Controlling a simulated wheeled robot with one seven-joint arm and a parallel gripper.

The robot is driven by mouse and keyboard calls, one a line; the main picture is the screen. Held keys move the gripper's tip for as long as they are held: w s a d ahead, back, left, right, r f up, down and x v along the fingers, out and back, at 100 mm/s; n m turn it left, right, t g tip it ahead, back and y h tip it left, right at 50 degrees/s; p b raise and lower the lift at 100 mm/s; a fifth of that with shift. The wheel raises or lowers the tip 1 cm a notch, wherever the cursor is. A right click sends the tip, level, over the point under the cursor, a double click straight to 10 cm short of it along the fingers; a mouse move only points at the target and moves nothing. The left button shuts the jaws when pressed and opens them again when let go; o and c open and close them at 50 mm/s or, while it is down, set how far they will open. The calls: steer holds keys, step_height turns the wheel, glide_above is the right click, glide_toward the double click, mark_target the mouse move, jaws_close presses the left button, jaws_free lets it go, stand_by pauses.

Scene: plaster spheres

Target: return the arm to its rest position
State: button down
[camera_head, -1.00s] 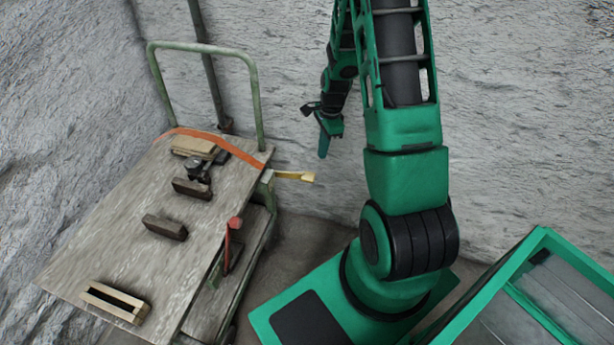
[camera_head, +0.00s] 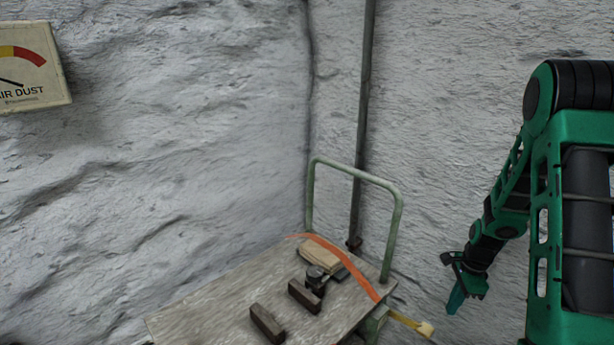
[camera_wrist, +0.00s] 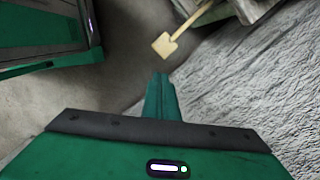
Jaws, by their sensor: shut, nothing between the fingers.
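My green arm stands at the right of the head view, folded at a high elbow, with its forearm hanging down to the left. My gripper (camera_head: 455,300) points down beside the rough wall, to the right of the cart and apart from it. In the wrist view its green fingers (camera_wrist: 160,84) are together, with nothing between them. The arm's lower part and my base are outside the head view.
A cart (camera_head: 215,318) with a green handle (camera_head: 398,225) bears dark blocks (camera_head: 267,323), a pale stack (camera_head: 319,255) and an orange strap (camera_head: 340,258). A yellow paddle-shaped end (camera_wrist: 165,45) juts out near my gripper. A dust gauge (camera_head: 30,70) hangs at left.

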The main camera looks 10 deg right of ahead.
steer(key=s+r+n, duration=0.4)
steer(key=s+r, duration=0.1)
steer(key=r, duration=0.6)
steer(key=s+a+r+n, duration=0.3)
steer(key=s+r+n, duration=0.2)
steer(key=s, duration=0.6)
steer(key=s+a+r+n, duration=0.4)
steer(key=s+r+n, duration=0.1)
steer(key=s+r, duration=0.5)
steer(key=shift+s+h, duration=0.4)
steer(key=shift+s, duration=0.2)
steer(key=shift+a, duration=0.1)
